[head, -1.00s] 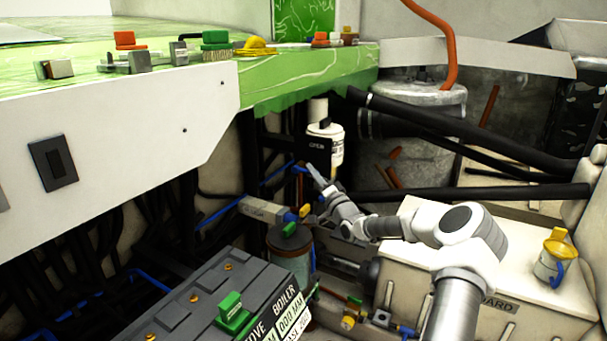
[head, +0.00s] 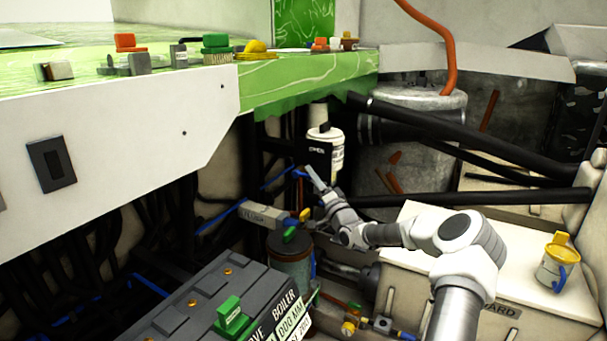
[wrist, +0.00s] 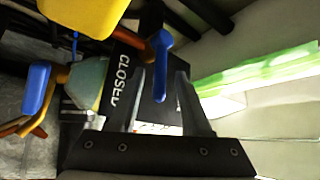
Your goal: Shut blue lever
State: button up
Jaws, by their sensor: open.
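The blue lever (wrist: 161,65) shows in the wrist view as an upright blue handle in front of a black plate lettered CLOSED (wrist: 122,80). My gripper (wrist: 161,82) is open, with one finger on each side of the lever in this view. I cannot tell whether either finger touches it. In the head view the blue lever (head: 300,174) is a small blue bar just left of my gripper (head: 312,172), below the black plate (head: 318,158). My fingers hide part of that spot.
A second blue handle (wrist: 37,90) and a yellow part (wrist: 88,14) are close on the left in the wrist view. Black pipes (head: 470,130) cross behind my arm. A grey boiler box (head: 205,300) and a cream box (head: 420,285) stand below.

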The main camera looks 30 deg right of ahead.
jog(key=v, duration=0.9)
jog(key=shift+b, duration=0.35)
dwell(0.3)
dwell(0.8)
